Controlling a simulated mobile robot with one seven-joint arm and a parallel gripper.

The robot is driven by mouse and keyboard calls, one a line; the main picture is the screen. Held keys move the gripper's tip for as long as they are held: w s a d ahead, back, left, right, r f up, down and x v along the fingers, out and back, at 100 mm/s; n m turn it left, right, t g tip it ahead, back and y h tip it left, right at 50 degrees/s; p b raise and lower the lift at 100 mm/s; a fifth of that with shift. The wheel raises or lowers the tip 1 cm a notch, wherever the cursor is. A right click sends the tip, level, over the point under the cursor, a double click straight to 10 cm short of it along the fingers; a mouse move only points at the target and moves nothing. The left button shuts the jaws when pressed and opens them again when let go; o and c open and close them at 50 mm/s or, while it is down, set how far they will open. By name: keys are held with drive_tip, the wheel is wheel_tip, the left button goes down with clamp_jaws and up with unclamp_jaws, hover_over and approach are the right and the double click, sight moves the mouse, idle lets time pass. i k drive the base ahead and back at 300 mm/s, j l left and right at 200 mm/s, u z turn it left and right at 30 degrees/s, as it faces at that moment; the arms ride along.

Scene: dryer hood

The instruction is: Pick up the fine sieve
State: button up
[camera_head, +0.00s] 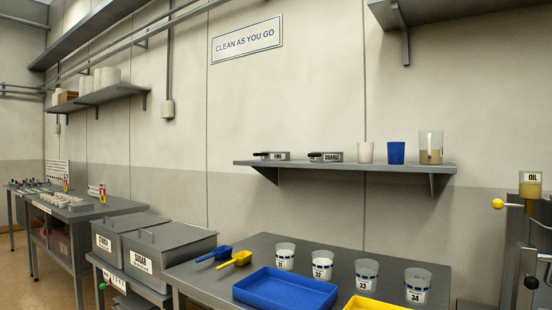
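The fine sieve (277,156) is a small grey box-like piece with a label that reads FINE and a dark handle at its left. It sits at the left end of the grey wall shelf (345,166). The coarse sieve (332,157), of the same look and labelled COARSE, sits just to its right, with a small gap between them. My gripper does not show in this view.
A white cup (365,152), a blue cup (396,153) and a clear beaker (430,147) stand further right on the shelf. Below is a table (265,247) with scoops, numbered cups and a blue tray (285,289). An oil jar (530,186) stands at right.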

sight(266, 156)
drive_tip(key=i+j+z, duration=0.1)
drive_tip(key=j, duration=0.25)
drive_tip(key=i+j+z, duration=0.15)
drive_tip(key=j, duration=0.2)
drive_tip(key=i+j+z, duration=0.1)
drive_tip(key=j, duration=0.3)
drive_tip(key=i+j+z, duration=0.1)
drive_tip(key=j, duration=0.3)
drive_tip(key=i+j+z, duration=0.15)
drive_tip(key=j, duration=0.25)
drive_tip(key=i, duration=0.05)
